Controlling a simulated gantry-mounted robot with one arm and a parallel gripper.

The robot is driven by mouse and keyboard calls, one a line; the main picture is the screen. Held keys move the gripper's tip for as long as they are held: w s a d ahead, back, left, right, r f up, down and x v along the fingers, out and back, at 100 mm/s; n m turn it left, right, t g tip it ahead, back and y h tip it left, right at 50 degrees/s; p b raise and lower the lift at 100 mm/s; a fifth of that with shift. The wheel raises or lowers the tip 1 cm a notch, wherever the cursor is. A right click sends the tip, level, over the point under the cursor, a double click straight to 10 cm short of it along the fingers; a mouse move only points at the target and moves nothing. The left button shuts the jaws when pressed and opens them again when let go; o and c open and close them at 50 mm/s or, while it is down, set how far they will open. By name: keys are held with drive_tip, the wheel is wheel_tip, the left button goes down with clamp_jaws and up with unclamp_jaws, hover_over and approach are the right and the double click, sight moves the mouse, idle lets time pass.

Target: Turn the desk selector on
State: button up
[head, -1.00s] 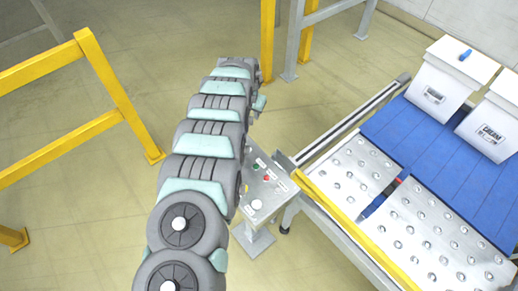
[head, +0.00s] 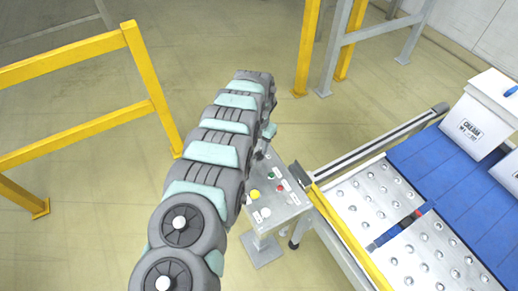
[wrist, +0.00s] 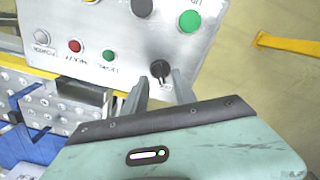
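The control desk (head: 280,208) is a grey metal panel on a post, partly hidden behind my arm in the head view. In the wrist view its panel (wrist: 125,40) fills the upper middle. A black selector knob (wrist: 160,69) sits near the panel's lower edge, with a small label beneath it that I cannot read clearly. My gripper (wrist: 161,80) is open, its two grey fingers apart at the knob, one on each side in the picture. I cannot tell whether they touch it. In the head view the gripper is mostly hidden by the arm.
A roller table (head: 365,205) and blue conveyor (head: 440,160) with white boxes (head: 477,120) stand to the right. A yellow rail (head: 85,125) stands left.

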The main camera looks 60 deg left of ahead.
sight(259, 154)
drive_tip(key=shift+f, duration=1.25)
drive_tip(key=shift+c, duration=0.5)
clamp_jaws()
